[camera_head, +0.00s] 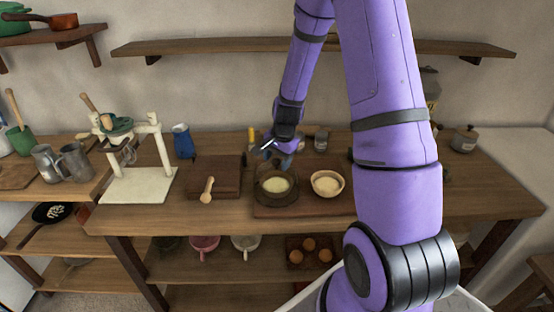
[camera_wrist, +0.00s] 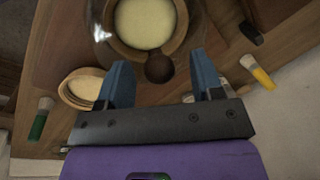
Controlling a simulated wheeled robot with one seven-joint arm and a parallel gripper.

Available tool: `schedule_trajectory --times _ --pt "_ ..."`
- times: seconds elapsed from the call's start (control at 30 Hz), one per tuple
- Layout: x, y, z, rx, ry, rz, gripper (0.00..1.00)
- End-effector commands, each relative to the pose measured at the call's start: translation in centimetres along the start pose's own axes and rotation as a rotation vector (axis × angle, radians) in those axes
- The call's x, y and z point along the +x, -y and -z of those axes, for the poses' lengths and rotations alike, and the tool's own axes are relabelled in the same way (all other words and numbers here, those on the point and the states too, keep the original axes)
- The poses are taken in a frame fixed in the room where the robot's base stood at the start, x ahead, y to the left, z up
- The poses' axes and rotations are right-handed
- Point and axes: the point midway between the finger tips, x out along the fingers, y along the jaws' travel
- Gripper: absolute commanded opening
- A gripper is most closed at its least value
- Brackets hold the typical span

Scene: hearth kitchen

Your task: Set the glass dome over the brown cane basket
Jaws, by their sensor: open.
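The glass dome (camera_head: 262,176) stands on the board around a basket (camera_head: 277,195) of pale contents, which looks darker through the glass. In the wrist view the clear dome (camera_wrist: 98,22) surrounds the basket rim (camera_wrist: 120,45), and its round brown knob (camera_wrist: 158,68) faces me. My gripper (camera_head: 281,152) is above and just behind the dome. In the wrist view the blue fingers of my gripper (camera_wrist: 161,72) are apart, one on each side of the knob, with visible gaps. I cannot tell whether the dome's lower rim rests fully on the board.
A lighter, uncovered basket (camera_head: 327,193) of pale contents stands right of the dome on the same board (camera_head: 300,211). A wooden block (camera_head: 215,170) with a wooden spoon (camera_head: 208,188) lies left. Yellow-handled (camera_wrist: 257,70) and green-handled (camera_wrist: 41,118) brushes lie behind. A white press (camera_head: 138,185) stands farther left.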

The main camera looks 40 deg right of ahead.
Motion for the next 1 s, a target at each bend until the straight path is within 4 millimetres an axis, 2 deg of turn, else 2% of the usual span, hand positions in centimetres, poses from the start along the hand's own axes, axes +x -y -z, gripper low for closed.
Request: schedule_trajectory --times 0.17,0.5,0.7,1.0 --pt "-1.3 0.1 0.0 -0.001 -0.003 0.002 0.60" --pt "-7.0 0.1 0.1 -0.001 -0.004 0.004 0.60" --pt "-9.6 0.1 0.0 -0.001 -0.003 0.003 0.60" --pt "-10.8 0.0 0.0 0.000 -0.001 0.001 0.60"
